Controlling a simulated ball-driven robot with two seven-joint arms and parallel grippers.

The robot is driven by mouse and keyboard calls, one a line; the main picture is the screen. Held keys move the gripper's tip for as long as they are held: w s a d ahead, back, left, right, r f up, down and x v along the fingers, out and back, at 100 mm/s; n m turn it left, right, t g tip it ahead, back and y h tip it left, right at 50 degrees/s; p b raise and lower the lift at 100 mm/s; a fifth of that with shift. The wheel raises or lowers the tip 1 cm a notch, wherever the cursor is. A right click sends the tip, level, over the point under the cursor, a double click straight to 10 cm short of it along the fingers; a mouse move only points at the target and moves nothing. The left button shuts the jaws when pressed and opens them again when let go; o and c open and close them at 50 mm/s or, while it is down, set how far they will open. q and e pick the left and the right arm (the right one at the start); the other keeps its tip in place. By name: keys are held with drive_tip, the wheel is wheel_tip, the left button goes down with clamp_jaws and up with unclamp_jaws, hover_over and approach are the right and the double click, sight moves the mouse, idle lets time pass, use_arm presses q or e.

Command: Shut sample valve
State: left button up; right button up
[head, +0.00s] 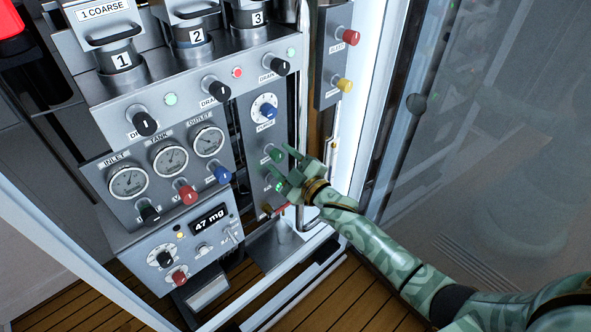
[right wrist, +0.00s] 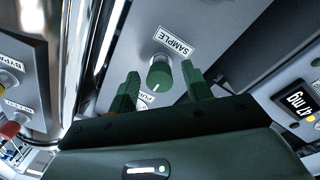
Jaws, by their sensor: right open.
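The sample valve is a green knob with a white pointer line, on a grey panel (head: 243,118). In the right wrist view the knob (right wrist: 159,74) sits beside a white SAMPLE label (right wrist: 174,42). In the head view the knob (head: 275,155) is close to my right gripper and partly hard to make out. My right gripper (head: 279,162) is open, with its green fingers (right wrist: 160,92) on either side of the knob in the right wrist view. I cannot tell whether they touch it. My left gripper is not in view.
A red handle (head: 275,208) is below the gripper. Gauges (head: 170,159) and a 47 mg display (head: 209,219) are to the left. A side panel (head: 334,62) has red and yellow knobs. A metal post (head: 303,70) stands close by.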

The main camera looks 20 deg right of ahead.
drive_tip(key=p+v, duration=0.2)
drive_tip(key=v, duration=1.4)
drive_tip(key=shift+p, duration=0.4)
drive_tip(key=s+d+f+m+g+h, duration=0.2)
drive_tip(key=s+f+g, duration=0.15)
drive_tip(key=f, duration=0.55)
drive_tip(key=s+d+f+m+g+h, duration=0.2)
drive_tip(key=s+f, duration=0.3)
drive_tip(key=f, duration=0.4)
drive_tip(key=s+d+f+m+g+h, duration=0.1)
drive_tip(key=s+d+f+m+g, duration=0.2)
drive_tip(key=f, duration=0.6)
drive_tip(key=s+a+f+g, duration=0.1)
drive_tip(key=s+f, duration=0.3)
drive_tip(key=s, duration=0.7)
drive_tip(key=s+a+f+m+g, duration=0.1)
drive_tip(key=s+f+g, duration=0.3)
drive_tip(key=s, duration=0.7)
drive_tip(key=s+a+f+g+h, duration=0.1)
drive_tip(key=s+a+f+g, duration=0.2)
drive_tip(key=s, duration=0.8)
wheel_tip(320, 180, down, 3)
drive_tip(key=shift+a+r+m, duration=0.2)
drive_tip(key=shift+r+m, duration=0.05)
drive_tip(key=shift+m, duration=0.15)
